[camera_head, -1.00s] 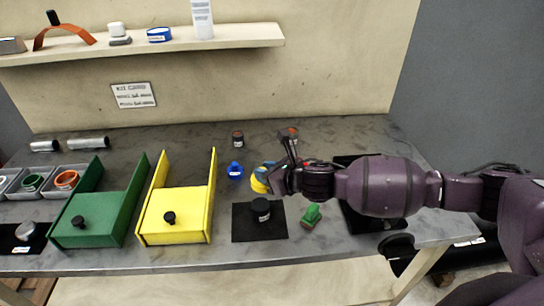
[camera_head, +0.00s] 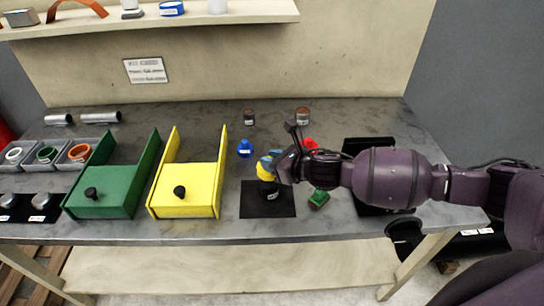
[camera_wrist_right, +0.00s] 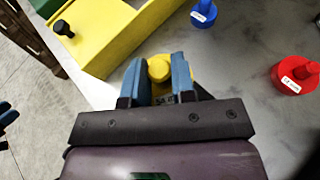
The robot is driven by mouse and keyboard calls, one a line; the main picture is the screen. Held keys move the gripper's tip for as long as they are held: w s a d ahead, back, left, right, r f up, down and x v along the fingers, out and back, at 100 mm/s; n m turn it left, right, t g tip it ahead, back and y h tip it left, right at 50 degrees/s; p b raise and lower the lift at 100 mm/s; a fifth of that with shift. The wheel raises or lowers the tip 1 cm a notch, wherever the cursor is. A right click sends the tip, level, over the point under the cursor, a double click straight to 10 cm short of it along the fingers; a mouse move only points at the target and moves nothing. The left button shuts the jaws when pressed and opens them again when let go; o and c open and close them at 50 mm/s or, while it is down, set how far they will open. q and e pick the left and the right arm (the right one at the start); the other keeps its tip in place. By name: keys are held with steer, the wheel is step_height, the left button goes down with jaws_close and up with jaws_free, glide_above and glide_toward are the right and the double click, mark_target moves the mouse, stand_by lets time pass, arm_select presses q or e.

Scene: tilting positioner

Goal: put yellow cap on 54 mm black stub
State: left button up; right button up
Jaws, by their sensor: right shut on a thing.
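The yellow cap (camera_head: 264,173) is held between the blue fingertips of my right gripper (camera_head: 270,163). The wrist view shows the cap's round yellow top (camera_wrist_right: 159,68) between both fingers. The black stub (camera_head: 268,190) stands on a black mat (camera_head: 254,209). In the head view the cap is right at the stub's top; I cannot tell whether it is seated or just above. In the wrist view the stub is mostly hidden under the cap and gripper. Blue and dark parts at the left edge of the wrist view look like my left gripper (camera_wrist_right: 7,115), cut off by the frame.
The yellow box (camera_head: 186,190) and green box (camera_head: 105,196) stand left of the mat. A blue knobbed piece (camera_head: 245,148) is behind, and a green piece (camera_head: 319,198) is right. A red piece (camera_wrist_right: 296,75) lies near my right gripper. Two dark jars stand farther back.

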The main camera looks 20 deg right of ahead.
mark_target(272, 184)
steer(key=shift+f+b, duration=0.5)
steer(key=shift+f, duration=0.15)
steer(key=shift+f+b, duration=0.7)
steer(key=shift+f, duration=0.1)
steer(key=shift+f+b, duration=0.7)
steer(key=shift+b, duration=0.15)
arm_select(q)
steer(key=shift+w+d+f, duration=0.1)
steer(key=shift+w+f, duration=0.35)
steer(key=shift+f, duration=0.25)
steer(key=shift+w+d+f, duration=0.1)
steer(key=shift+w+f, duration=0.3)
steer(key=shift+f, duration=0.25)
arm_select(e)
steer(key=shift+f, duration=0.65)
steer(key=o, duration=1)
steer(key=shift+c, duration=0.2)
arm_select(q)
steer(key=shift+s+a+f, duration=0.1)
steer(key=shift+s+f, duration=0.1)
arm_select(e)
steer(key=shift+o, duration=0.2)
